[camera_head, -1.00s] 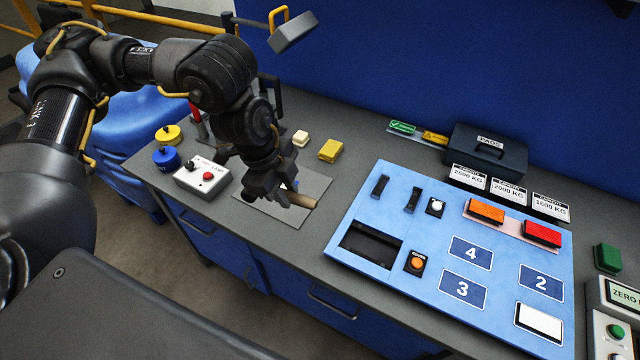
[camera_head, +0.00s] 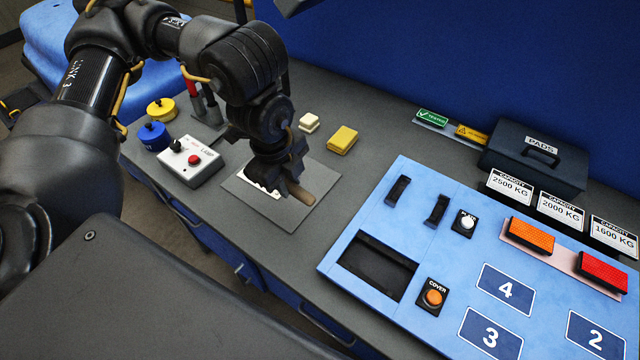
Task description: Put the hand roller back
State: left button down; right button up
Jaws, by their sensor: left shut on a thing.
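The hand roller shows its brown wooden handle (camera_head: 302,193), which sticks out to the right of my left gripper (camera_head: 277,188). My left gripper is shut on the roller, low over a thin grey plate (camera_head: 288,218) on the bench. A white patch shows to the left of the fingers; I cannot tell whether it belongs to the roller or the plate. The fingers hide most of the roller, and I cannot tell whether it touches the plate. My right gripper is not in view.
A lamp control box (camera_head: 190,162), blue weight (camera_head: 153,136) and yellow weight (camera_head: 161,109) stand to the left. A cream block (camera_head: 309,122) and yellow block (camera_head: 342,139) lie behind the plate. A blue panel (camera_head: 450,262) and dark pads box (camera_head: 534,157) are on the right.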

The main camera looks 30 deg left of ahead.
pick_arm(q)
jog(key=shift+w+d, duration=0.1)
jog(key=shift+w, duration=0.3)
jog(key=w+f, duration=0.2)
jog(key=w, duration=0.2)
jog(key=w+d+f+p, duration=0.1)
jog(key=w+f, duration=0.2)
jog(key=w+f+p, duration=0.1)
jog(key=w+f, duration=0.2)
jog(key=w, duration=0.1)
jog(key=shift+w+d, duration=0.15)
jog(key=shift+w, duration=0.15)
jog(key=shift+w+d+f+p, duration=0.1)
jog(key=shift+w+f+p, duration=0.2)
jog(key=shift+w+f, duration=0.3)
jog(key=shift+f+p, duration=0.35)
jog(key=shift+f, duration=0.1)
notch_tip(320, 180, down, 2)
jog(key=shift+f+p, duration=0.1)
jog(key=shift+p, duration=0.4)
jog(key=shift+f, duration=0.25)
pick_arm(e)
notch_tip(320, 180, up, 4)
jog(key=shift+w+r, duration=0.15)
